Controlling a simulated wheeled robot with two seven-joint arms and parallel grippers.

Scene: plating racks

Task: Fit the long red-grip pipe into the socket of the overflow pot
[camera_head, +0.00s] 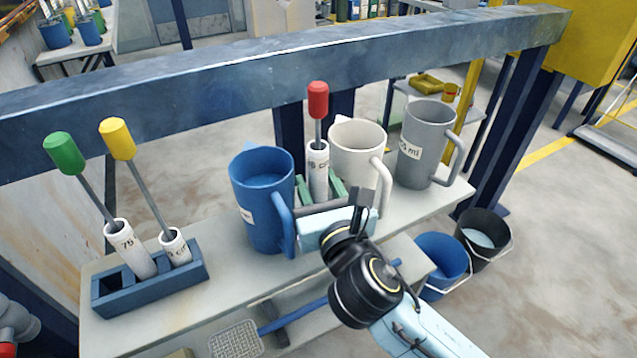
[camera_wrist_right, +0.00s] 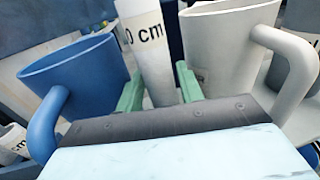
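The red-grip pipe (camera_head: 318,170) is a white tube with a grey rod and a red handle, standing upright between the blue pot (camera_head: 262,205) and the white pot (camera_head: 357,150). My right gripper (camera_head: 322,190) has its green fingers on both sides of the tube, close against it. The right wrist view shows the tube (camera_wrist_right: 150,55), with a label ending in "0 cm", between the fingers (camera_wrist_right: 160,90). The tube's lower end is hidden behind my gripper. A grey pot (camera_head: 426,145) stands farther right. I cannot tell which pot is the overflow pot. My left gripper is out of view.
A blue rack (camera_head: 150,290) at the left holds a green-grip pipe (camera_head: 132,248) and a yellow-grip pipe (camera_head: 176,245); its left slot is empty. A thick steel beam (camera_head: 230,75) crosses behind the bench (camera_head: 190,325). Blue (camera_head: 440,258) and black (camera_head: 483,235) buckets stand right of the bench.

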